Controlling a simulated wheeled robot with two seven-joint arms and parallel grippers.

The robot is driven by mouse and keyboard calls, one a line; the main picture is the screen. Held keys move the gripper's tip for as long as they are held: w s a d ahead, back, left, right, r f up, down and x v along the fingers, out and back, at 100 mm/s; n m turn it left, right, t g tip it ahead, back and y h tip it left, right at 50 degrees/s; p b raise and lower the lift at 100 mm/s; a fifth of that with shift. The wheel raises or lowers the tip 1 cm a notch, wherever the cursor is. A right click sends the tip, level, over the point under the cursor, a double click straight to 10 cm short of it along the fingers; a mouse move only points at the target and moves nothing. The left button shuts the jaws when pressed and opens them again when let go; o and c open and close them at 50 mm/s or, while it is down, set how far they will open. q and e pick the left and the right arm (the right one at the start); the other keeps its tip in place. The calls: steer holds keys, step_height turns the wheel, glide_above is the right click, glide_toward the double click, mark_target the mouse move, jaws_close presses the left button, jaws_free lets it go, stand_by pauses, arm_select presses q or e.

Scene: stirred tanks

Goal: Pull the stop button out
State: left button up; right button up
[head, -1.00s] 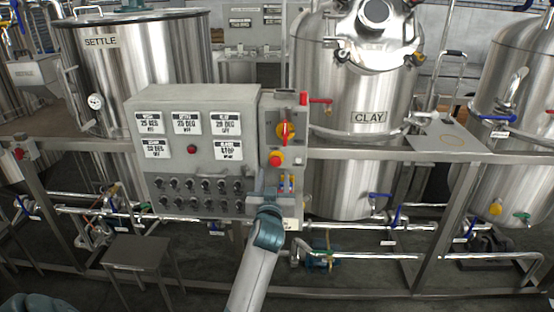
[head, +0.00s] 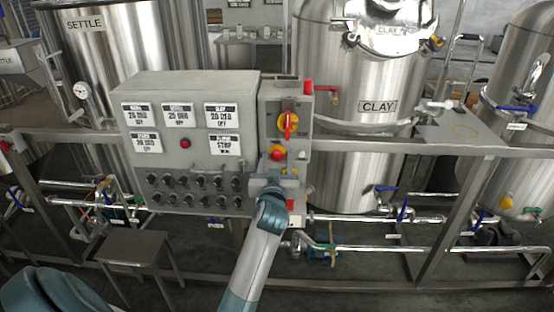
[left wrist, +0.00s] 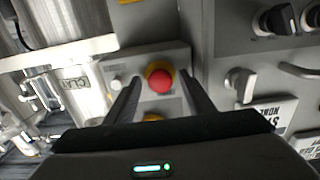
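The stop button (head: 277,153) is a red mushroom head on a yellow ring, on the narrow grey box at the right side of the control panel. It also shows in the left wrist view (left wrist: 159,80), near the picture's middle. My left gripper (head: 276,168) is just below and in front of it in the head view. In the left wrist view its two dark fingers (left wrist: 158,88) are apart, with the button showing between their tips. No contact is visible. I cannot tell whether the button is pressed in. My right gripper is not in view.
A red rotary handle on a yellow plate (head: 288,124) sits right above the button. The panel (head: 190,150) carries displays and rows of black knobs. A steel rail, pipes and the clay tank (head: 365,160) stand around and behind it.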

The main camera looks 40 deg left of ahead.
arm_select(q)
jaws_close()
steer(key=shift+s+d, duration=0.25)
steer(key=shift+s, duration=0.15)
steer(key=shift+f, duration=0.1)
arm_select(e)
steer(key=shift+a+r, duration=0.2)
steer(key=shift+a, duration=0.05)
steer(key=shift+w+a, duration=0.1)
arm_select(q)
jaws_free()
steer(key=shift+s, duration=0.1)
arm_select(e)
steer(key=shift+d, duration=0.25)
